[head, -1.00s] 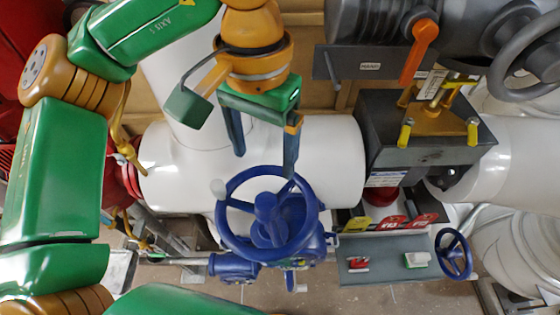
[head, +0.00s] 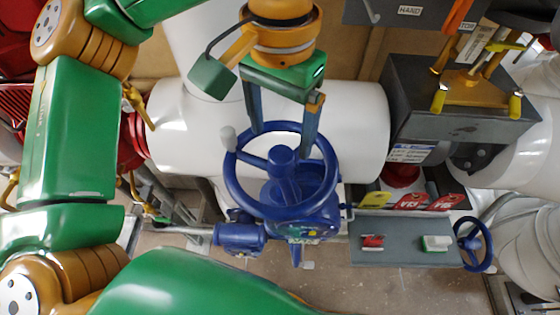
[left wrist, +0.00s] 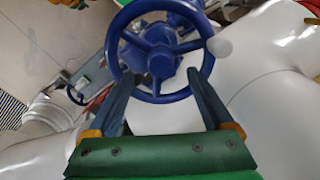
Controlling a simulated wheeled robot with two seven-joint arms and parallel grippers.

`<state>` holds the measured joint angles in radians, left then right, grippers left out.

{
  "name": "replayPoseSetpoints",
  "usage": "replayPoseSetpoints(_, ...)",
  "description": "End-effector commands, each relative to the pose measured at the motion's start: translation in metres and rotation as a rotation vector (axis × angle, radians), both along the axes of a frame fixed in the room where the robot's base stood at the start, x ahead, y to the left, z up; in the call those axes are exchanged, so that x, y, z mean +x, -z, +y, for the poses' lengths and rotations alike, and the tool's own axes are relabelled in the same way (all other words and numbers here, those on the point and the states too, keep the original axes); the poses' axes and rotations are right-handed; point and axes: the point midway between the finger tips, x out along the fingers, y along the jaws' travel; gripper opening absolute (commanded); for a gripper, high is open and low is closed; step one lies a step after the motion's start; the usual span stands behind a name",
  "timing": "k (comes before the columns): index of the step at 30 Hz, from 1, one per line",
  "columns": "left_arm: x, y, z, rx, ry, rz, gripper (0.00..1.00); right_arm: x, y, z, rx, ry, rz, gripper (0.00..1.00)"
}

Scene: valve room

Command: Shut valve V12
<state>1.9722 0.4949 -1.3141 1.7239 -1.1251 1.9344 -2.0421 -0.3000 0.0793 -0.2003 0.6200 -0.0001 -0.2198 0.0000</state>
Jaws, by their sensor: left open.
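A blue handwheel (head: 283,160) with spokes, a hub and a white knob (head: 228,138) on its rim sits on a blue valve body in front of a white pipe. The wheel also fills the top of the left wrist view (left wrist: 160,64). I can read no V12 tag on it. My left gripper (head: 282,144) is open and empty, its two dark fingers spread across the far part of the wheel. In the left wrist view the fingertips (left wrist: 156,74) lie over either side of the lower rim; I cannot tell whether they touch. My right gripper is not in view.
A smaller blue handwheel (head: 474,244) stands right, beside a grey panel (head: 405,250) with red and green-white parts. A dark box with a yellow-handled fitting (head: 475,85) and an orange lever (head: 457,15) are upper right. The white pipe (head: 355,130) runs behind the valve.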

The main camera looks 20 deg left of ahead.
Motion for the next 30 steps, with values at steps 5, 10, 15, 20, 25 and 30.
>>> replayPoseSetpoints(5, 0.0, 0.001, 0.0, -0.001, -0.162, 0.0, 0.85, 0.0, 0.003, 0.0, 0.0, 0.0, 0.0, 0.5)
replayPoseSetpoints(10, 0.0, 0.001, 0.0, -0.002, -0.587, 0.0, 0.85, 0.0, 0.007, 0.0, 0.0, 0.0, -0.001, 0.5)
replayPoseSetpoints(15, 0.0, 0.001, 0.0, -0.003, -0.778, 0.0, 0.85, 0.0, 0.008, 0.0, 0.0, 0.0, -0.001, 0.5)
replayPoseSetpoints(20, 0.0, 0.002, 0.0, -0.003, -1.192, -0.001, 0.85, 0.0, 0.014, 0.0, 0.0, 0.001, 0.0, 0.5)
replayPoseSetpoints(25, 0.0, 0.0, 0.0, -0.003, -1.402, 0.0, 0.85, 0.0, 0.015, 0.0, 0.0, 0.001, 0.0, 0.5)
replayPoseSetpoints(30, 0.0, 0.0, 0.0, -0.003, -1.403, 0.0, 0.85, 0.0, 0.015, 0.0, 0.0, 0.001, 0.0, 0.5)
